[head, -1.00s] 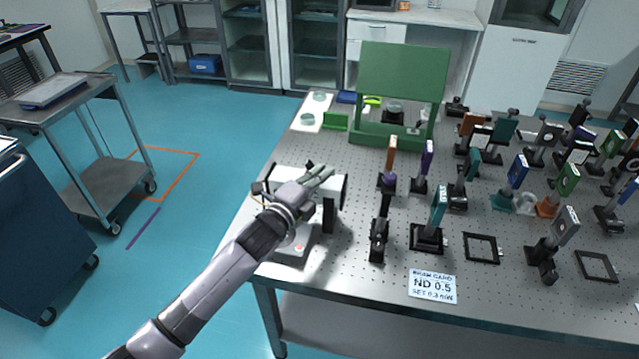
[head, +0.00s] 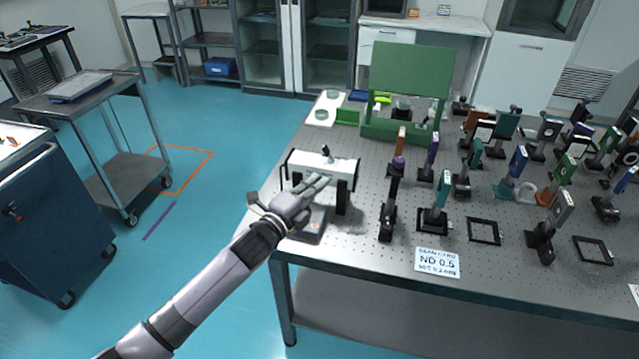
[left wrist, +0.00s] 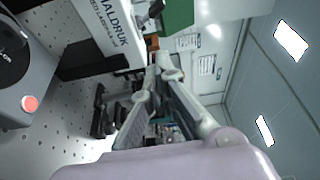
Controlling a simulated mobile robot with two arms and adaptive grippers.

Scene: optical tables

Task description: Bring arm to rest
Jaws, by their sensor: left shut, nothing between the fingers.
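My left gripper (head: 318,186) is shut and empty. In the head view it is at the left edge of the optical table (head: 350,262), in front of a white device with a black end (head: 322,163). In the left wrist view the closed fingers (left wrist: 165,75) point away from the camera, beside the white device with printed lettering (left wrist: 105,25). I cannot tell whether they touch it. My right gripper is in neither view.
A grey box with a red button (head: 312,226) sits below the gripper. Several optics mounts, such as a teal one (head: 442,195), stand to the right. A green panel (head: 410,72) stands behind. Open blue floor (head: 190,225) lies to the left, with carts beyond.

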